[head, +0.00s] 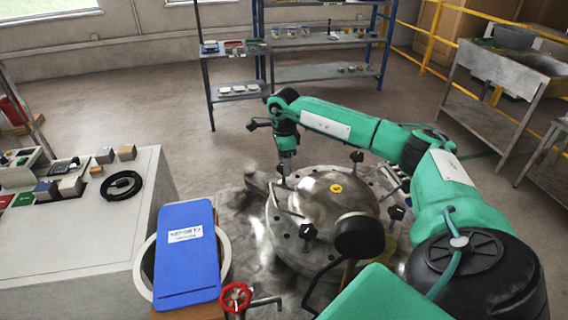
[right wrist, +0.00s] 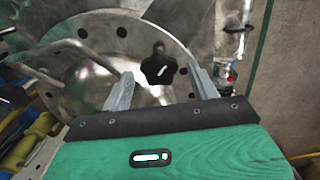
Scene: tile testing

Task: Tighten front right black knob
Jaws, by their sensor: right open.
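A round steel vessel (head: 318,190) with a domed lid and a yellow round sticker stands right of centre in the head view. Black star knobs sit around its rim: one at the near left (head: 307,231), one at the near right (head: 396,212), one at the far side (head: 357,156). My right gripper (head: 286,172) points down at the vessel's far left edge. In the right wrist view, a black knob (right wrist: 159,67) shows beyond and between the open fingers of this gripper (right wrist: 162,88); contact cannot be told. My left gripper is out of view.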

